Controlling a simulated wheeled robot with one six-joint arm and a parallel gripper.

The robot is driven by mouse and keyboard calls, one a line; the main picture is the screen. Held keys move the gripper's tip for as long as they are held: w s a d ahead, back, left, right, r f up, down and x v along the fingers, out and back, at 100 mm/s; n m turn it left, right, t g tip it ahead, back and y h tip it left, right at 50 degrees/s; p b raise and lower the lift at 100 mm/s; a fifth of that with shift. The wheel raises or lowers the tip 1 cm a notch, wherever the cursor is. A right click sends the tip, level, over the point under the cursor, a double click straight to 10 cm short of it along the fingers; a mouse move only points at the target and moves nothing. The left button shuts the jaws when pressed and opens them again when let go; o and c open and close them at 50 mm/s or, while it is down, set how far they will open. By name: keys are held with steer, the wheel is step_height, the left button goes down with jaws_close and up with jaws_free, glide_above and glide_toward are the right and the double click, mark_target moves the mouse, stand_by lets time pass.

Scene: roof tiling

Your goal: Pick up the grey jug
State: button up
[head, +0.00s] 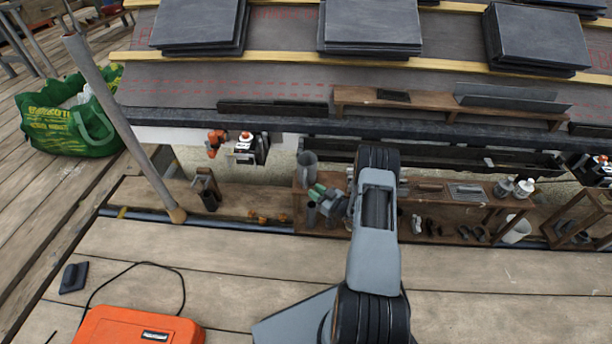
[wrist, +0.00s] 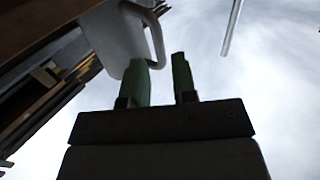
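The grey jug (head: 307,165) stands upright at the left end of the wooden shelf in the head view. In the wrist view its pale body (wrist: 112,38) and looped handle (wrist: 157,38) show at the top. My gripper (head: 318,191) has green fingers and is just below and right of the jug in the head view. In the wrist view my gripper (wrist: 160,72) is open, with a clear gap between the fingers. The handle's lower part appears in line with that gap, near the left fingertip. I cannot tell whether they touch.
The wooden shelf (head: 462,203) holds tools, several dark items and white bottles (head: 523,188) to the right. Stacked slates (head: 370,25) lie on the roof above. A slanted pole (head: 125,125) stands left. An orange case (head: 137,326) lies on the front planks.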

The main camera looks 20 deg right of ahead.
mark_target(304, 184)
steer(key=b+x, duration=0.2)
steer(key=x, duration=0.4)
steer(key=shift+w+d+f, duration=0.1)
steer(key=shift+w, duration=0.05)
jaws_close()
stand_by(0.3)
